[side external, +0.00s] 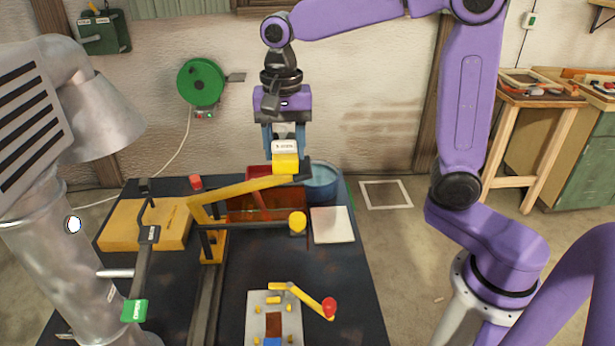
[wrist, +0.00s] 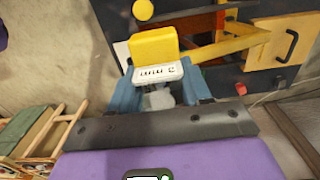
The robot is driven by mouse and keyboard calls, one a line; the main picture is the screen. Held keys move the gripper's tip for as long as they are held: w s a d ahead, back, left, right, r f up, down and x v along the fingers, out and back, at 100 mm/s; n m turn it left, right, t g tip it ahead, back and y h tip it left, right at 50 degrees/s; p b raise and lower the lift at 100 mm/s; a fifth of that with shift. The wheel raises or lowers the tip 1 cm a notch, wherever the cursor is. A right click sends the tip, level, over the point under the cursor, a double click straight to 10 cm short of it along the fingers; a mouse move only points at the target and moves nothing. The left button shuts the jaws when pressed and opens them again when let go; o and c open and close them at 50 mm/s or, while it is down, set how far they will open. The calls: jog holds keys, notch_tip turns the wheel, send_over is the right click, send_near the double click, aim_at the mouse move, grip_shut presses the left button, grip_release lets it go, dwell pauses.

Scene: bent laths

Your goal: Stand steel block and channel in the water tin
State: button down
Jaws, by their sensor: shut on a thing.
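My gripper (side external: 285,142) points down over the back of the dark table. Its blue fingers are shut on a yellow block with a white label (side external: 285,162). The block also shows between the fingers in the wrist view (wrist: 153,46). A yellow bar (side external: 245,188) runs just below or behind the block, with a dark piece (side external: 304,172) at its right end; I cannot tell whether they touch. A blue round tin (side external: 322,189) stands at the back right of the table, partly hidden by the dark piece. I cannot pick out a steel block or a channel for certain.
A reddish open box (side external: 240,212) stands left of the tin. A white square (side external: 332,225) lies to its front right. A yellow board (side external: 143,224) with a dark handle lies at left. A grey plate with coloured parts (side external: 274,315) is in front. A lamp-like metal body (side external: 50,230) fills the left.

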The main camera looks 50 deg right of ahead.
jog(key=w+d+f, duration=0.1)
jog(key=w+d, duration=0.5)
jog(key=d, duration=0.6)
jog(key=w+d+f, duration=0.1)
jog(key=w+d, duration=0.5)
jog(key=d, duration=0.7)
jog(key=shift+w+a+f, duration=0.1)
jog(key=shift+a+f, duration=0.05)
jog(key=shift+f, duration=5.8)
jog(key=shift+w+a+f, duration=0.1)
jog(key=shift+f, duration=5.85)
jog(key=shift+d+f, duration=0.1)
jog(key=shift+f, duration=0.1)
jog(key=shift+c, duration=2.1)
grip_release()
